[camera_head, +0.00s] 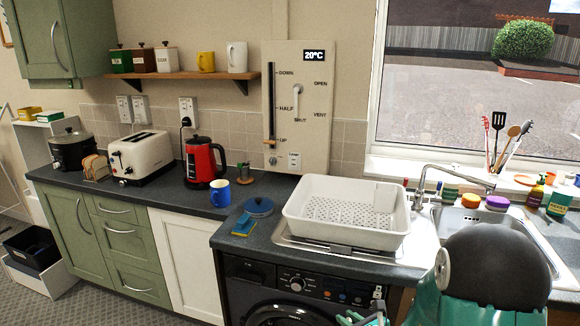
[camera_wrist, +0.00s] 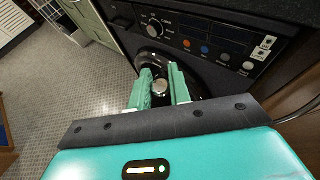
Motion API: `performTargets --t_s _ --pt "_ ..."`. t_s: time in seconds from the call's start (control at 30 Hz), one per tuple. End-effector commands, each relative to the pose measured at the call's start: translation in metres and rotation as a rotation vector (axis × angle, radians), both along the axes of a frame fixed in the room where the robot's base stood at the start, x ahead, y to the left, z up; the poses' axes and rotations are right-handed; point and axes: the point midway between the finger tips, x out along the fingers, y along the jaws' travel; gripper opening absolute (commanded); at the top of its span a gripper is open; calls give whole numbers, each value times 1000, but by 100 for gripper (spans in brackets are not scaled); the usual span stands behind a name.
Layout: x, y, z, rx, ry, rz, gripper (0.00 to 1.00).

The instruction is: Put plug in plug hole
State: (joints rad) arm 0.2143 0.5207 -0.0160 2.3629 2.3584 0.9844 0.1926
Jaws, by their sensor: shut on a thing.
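My gripper (camera_wrist: 162,76) has its green fingers around a small round silver-grey thing, which looks like the plug (camera_wrist: 160,88). In the head view my gripper (camera_head: 362,318) is at the bottom edge, in front of the washing machine and below the counter top; the plug cannot be made out there. The metal sink (camera_head: 455,222) is at the right, beyond and above my gripper. My dark arm joint covers much of the sink, and the plug hole cannot be seen.
A white dish rack (camera_head: 345,212) stands on the drainer left of the sink. The tap (camera_head: 450,171) arches behind the sink. Bottles and sponges line its back edge. The washing machine (camera_wrist: 215,45) is close ahead in the wrist view.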

Motion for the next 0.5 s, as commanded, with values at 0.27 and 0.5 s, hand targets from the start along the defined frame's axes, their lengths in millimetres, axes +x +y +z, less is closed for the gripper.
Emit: performTargets --t_s 0.27,0.5 --pt "14 1 55 -6 -8 -83 0" --pt "15 1 94 9 -6 -153 0"
